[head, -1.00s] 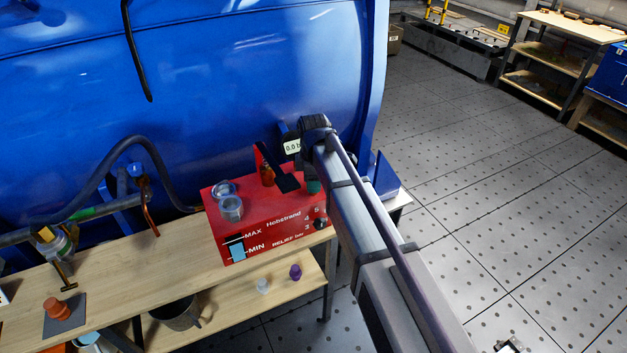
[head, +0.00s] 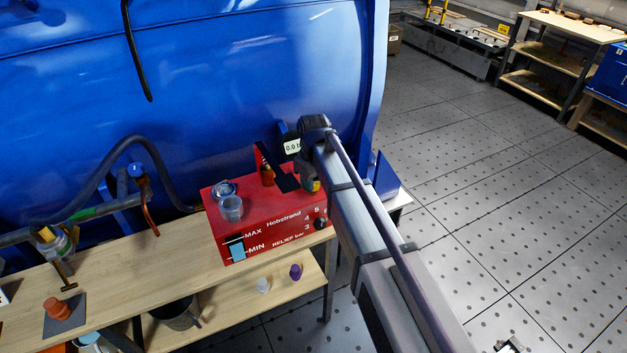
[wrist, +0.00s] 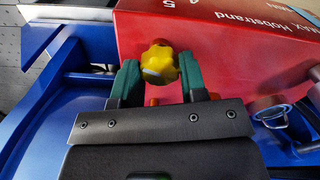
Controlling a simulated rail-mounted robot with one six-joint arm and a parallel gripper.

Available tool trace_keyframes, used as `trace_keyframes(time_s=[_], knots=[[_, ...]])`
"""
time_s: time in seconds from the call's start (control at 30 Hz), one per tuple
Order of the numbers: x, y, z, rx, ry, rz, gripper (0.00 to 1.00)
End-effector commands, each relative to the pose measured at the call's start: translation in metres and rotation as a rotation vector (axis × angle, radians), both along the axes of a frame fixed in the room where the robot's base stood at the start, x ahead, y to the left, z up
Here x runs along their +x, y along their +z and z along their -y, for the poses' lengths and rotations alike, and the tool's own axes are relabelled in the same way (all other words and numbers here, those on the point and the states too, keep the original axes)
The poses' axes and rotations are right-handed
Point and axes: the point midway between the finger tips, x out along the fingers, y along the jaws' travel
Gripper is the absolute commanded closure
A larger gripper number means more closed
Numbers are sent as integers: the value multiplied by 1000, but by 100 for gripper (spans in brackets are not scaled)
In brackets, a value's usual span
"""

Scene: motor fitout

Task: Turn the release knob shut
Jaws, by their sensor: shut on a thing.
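The release knob (wrist: 158,52) is yellow and lobed, at the end of the red unit in the wrist view. In the head view only a small yellow patch of it (head: 316,186) shows beside my wrist. My gripper (wrist: 158,70) has a green finger on each side of the knob and is shut on it. The red unit (head: 213,225) stands on the wooden bench against the blue tank. Its front reads "Hobstrand" and "RELIEF bar". I cannot tell from these views how far the knob is turned.
A display reading 0.0 (head: 292,147) sits just left of my wrist. The blue tank (head: 230,80) rises close behind.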

Motion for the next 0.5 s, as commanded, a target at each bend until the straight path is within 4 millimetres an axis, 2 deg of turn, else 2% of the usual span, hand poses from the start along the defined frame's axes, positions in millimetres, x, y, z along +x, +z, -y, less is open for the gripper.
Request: trace_keyframes(time_s=[0.5], knots=[[-1,0,0,1,-460,-1,84]])
